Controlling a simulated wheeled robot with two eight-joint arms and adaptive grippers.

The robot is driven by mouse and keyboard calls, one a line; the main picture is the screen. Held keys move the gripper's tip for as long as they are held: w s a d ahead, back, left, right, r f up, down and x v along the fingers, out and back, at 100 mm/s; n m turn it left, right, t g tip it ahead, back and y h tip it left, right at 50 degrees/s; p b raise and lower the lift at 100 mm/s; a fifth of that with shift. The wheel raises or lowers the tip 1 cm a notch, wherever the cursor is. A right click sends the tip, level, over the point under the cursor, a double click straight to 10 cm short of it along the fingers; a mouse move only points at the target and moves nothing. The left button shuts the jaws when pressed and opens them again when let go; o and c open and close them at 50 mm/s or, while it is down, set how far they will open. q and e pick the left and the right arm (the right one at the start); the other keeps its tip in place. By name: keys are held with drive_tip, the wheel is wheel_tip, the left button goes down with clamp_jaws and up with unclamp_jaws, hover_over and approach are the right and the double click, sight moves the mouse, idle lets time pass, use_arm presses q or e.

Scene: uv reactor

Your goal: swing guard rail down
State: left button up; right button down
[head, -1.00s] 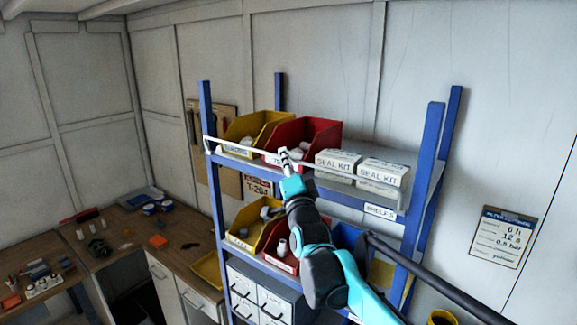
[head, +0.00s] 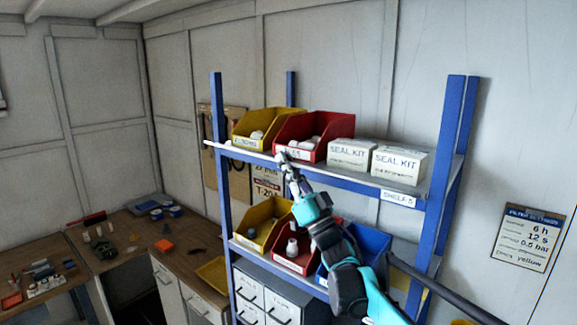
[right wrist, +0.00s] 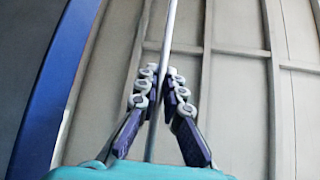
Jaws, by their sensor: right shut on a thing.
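The guard rail (head: 232,151) is a thin pale bar along the front of the upper shelf. It lies about level with the shelf's front edge, below the bin fronts. My right gripper (head: 284,158) is shut on the rail in front of the red bin. In the right wrist view the rail (right wrist: 171,25) runs up between the closed fingers of the right gripper (right wrist: 160,88). The rail's part to the right of the gripper is hard to make out against the shelf edge. My left gripper is not in view.
The upper shelf of the blue rack (head: 219,115) holds a yellow bin (head: 245,142), a red bin (head: 293,130) and two seal kit boxes (head: 400,163). More bins (head: 260,222) stand on the shelf below. A workbench (head: 120,262) with small items is at the left.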

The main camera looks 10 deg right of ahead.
drive_tip(key=shift+f+n+g+y+b, duration=0.2)
drive_tip(key=shift+n+g+y, duration=0.1)
drive_tip(key=shift+n+y, duration=0.45)
drive_tip(key=shift+f+n+g+y+b, duration=0.1)
drive_tip(key=shift+f+n+g+y, duration=0.15)
drive_tip(key=shift+n+y, duration=0.45)
drive_tip(key=shift+a+n, duration=0.1)
drive_tip(key=shift+n, duration=0.25)
drive_tip(key=c, duration=1.6)
unclamp_jaws()
drive_tip(key=shift+c, duration=0.2)
drive_tip(key=shift+s, duration=0.1)
drive_tip(key=v, duration=1.2)
drive_tip(key=shift+r, duration=0.1)
drive_tip(key=shift+d, duration=0.2)
